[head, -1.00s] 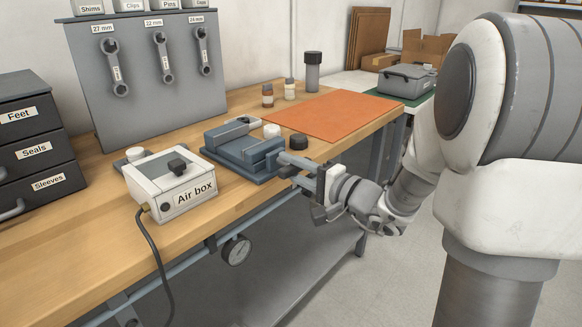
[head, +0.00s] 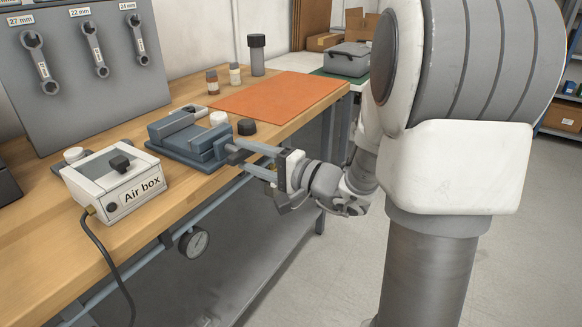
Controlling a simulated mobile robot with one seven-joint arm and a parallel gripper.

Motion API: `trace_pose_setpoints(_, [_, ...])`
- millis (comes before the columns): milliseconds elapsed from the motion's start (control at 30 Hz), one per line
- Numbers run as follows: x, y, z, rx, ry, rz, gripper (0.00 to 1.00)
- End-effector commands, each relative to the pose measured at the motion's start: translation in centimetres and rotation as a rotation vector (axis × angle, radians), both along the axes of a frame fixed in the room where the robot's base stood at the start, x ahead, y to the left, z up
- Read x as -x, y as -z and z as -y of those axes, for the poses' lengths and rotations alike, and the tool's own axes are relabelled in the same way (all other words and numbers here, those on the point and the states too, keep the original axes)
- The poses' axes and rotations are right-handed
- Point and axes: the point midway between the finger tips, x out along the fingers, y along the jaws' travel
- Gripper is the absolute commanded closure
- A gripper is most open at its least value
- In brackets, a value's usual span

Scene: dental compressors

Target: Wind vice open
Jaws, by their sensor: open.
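The blue-grey vice (head: 190,140) sits on the wooden bench near its front edge, left of my gripper. Its screw end (head: 236,152) points toward my gripper at the front edge. My gripper (head: 250,160) is open, with its two fingers reaching left toward that screw end. The fingertips are at or very close to the screw end; I cannot tell whether they touch it. A handle on the screw is not clearly visible. A small light block lies at the back of the vice.
The Air box (head: 118,180) with a black knob stands left of the vice, its hose hanging over the edge. A white cap (head: 218,118) and a black cap (head: 247,127) stand close behind the vice. An orange mat (head: 275,95) lies beyond. A gauge (head: 194,243) hangs below the bench.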

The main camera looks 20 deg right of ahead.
Motion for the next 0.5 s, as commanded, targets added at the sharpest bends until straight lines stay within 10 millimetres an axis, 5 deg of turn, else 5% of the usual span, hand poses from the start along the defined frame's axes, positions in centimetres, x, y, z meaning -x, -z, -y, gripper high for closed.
trace_pose_setpoints(500, [9.8, -0.2, 7.2, -0.002, 0.005, 0.0, 0.45])
